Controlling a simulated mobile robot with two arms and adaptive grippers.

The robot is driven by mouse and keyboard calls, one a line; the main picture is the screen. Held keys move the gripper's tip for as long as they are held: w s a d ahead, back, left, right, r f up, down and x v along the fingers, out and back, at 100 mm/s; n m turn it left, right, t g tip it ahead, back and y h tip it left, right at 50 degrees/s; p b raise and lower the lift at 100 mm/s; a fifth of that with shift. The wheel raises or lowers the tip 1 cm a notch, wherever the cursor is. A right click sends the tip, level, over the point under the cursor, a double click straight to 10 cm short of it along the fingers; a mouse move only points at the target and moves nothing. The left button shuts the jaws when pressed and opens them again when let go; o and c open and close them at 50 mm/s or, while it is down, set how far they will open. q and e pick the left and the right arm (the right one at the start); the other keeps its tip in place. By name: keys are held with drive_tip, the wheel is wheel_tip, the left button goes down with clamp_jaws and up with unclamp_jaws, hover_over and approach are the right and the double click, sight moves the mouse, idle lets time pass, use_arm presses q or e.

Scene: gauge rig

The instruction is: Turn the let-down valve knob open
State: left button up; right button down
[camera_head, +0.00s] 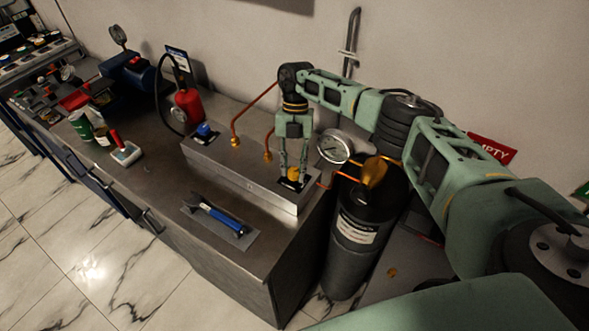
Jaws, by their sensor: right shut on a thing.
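A yellow knob (294,174) sits on a dark plate at the right end of the metal valve block (240,170), which stands on the bench. I take it for the let-down valve knob. My right gripper (293,172) points straight down over it. Its fingers are on either side of the knob and shut on it. The fingers partly cover the knob, so its turn angle cannot be read. A blue knob (206,131) is at the left end of the same block. A round white-faced gauge (335,147) is right of the gripper. My left gripper is not in view.
A black cylinder (351,248) stands on the floor beside the bench's right end. Copper pipes (236,112) rise from the block. A blue-handled tool (222,217) lies on a grey mat in front. A red extinguisher (188,105) and cans (81,125) stand left.

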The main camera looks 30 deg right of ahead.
drive_tip(key=n+b, duration=0.2)
drive_tip(key=a+n+h+b, duration=0.1)
drive_tip(key=n+b, duration=0.1)
drive_tip(key=shift+w+f+b, duration=0.1)
drive_tip(key=shift+f+b, duration=0.05)
drive_tip(key=shift+b, duration=0.15)
drive_tip(key=shift+a+n+g+h+b, duration=0.15)
drive_tip(key=shift+n+g+h+b, duration=0.15)
drive_tip(key=shift+n+h+b, duration=1)
drive_tip(key=shift+s+n+y, duration=0.2)
drive_tip(key=shift+n+y, duration=0.2)
drive_tip(key=shift+n, duration=0.1)
drive_tip(key=c, duration=1.6)
unclamp_jaws()
drive_tip(key=shift+a, duration=0.15)
drive_tip(key=shift+d+r, duration=0.2)
drive_tip(key=shift+r, duration=0.15)
drive_tip(key=v, duration=1.1)
drive_tip(key=shift+w+a+r, duration=0.1)
drive_tip(key=shift+w+r, duration=0.15)
drive_tip(key=shift+r, duration=0.05)
